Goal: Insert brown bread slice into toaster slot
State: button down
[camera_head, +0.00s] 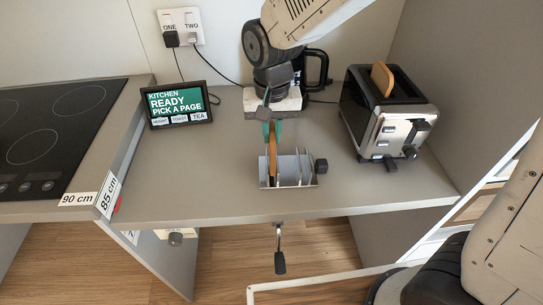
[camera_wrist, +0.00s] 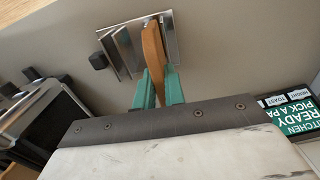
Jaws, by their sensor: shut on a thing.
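My gripper (camera_head: 269,130) points down over the metal rack (camera_head: 308,171) on the counter, its green fingertips shut on a brown bread slice (camera_head: 272,158). The slice stands upright, its lower part among the rack's dividers at the left end. In the wrist view the slice (camera_wrist: 153,45) sits between the green fingers (camera_wrist: 159,88), with the rack (camera_wrist: 120,52) around its far end. I cannot tell whether it touches the rack's bottom. The black and chrome toaster (camera_head: 365,128) stands to the right. Another brown slice (camera_head: 382,78) sticks up from one of its slots.
A black kettle or pot (camera_head: 318,68) stands behind my arm near the wall. A tablet screen (camera_head: 178,104) stands at the left, near the dark hob (camera_head: 40,140). The counter (camera_head: 210,170) is clear between the tablet and rack.

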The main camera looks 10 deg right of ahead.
jog(key=shift+r, duration=2.45)
